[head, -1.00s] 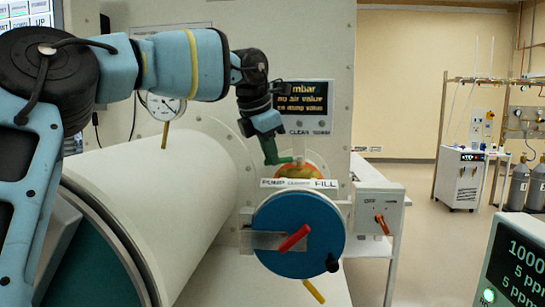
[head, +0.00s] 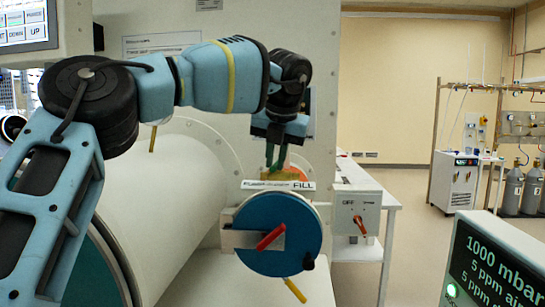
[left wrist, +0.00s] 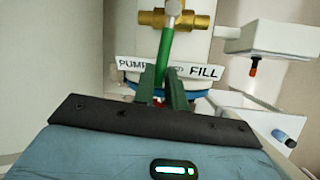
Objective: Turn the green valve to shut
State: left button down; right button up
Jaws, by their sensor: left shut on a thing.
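The green valve handle (left wrist: 166,48) runs from a brass valve body (left wrist: 150,19) down between my left gripper's fingers (left wrist: 162,86) in the left wrist view. The fingers are shut on it. A white label (left wrist: 130,71) reading PUMP at left and FILL at right lies behind; the handle crosses its middle, partly hiding a word there. In the head view my left gripper (head: 275,158) is just above the brass valve body (head: 283,175), and the handle is mostly hidden by the fingers. My right gripper is not in view.
Below the valve is a round blue disc (head: 292,215) with a red handle (head: 270,237). A white switch box (head: 357,211) with a red-orange knob is to its right. A large white cylinder (head: 175,210) lies at left. A display (head: 495,262) stands at front right.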

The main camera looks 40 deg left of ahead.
pick_arm(q)
jog(key=shift+w+d+r+n, duration=0.1)
jog(key=shift+w+d+n, duration=0.25)
jog(key=shift+n, duration=0.25)
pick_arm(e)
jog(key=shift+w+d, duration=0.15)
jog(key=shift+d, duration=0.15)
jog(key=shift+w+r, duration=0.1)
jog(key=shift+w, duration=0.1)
pick_arm(q)
jog(key=c, duration=1.4)
grip_release()
jog(key=shift+c, duration=0.2)
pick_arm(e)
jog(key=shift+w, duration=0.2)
pick_arm(q)
jog(key=shift+s+d+r, duration=0.1)
jog(key=shift+d+r, duration=0.1)
jog(key=shift+r, duration=0.15)
jog(key=p+v, duration=0.1)
jog(key=v, duration=0.6)
jog(key=shift+p, duration=0.4)
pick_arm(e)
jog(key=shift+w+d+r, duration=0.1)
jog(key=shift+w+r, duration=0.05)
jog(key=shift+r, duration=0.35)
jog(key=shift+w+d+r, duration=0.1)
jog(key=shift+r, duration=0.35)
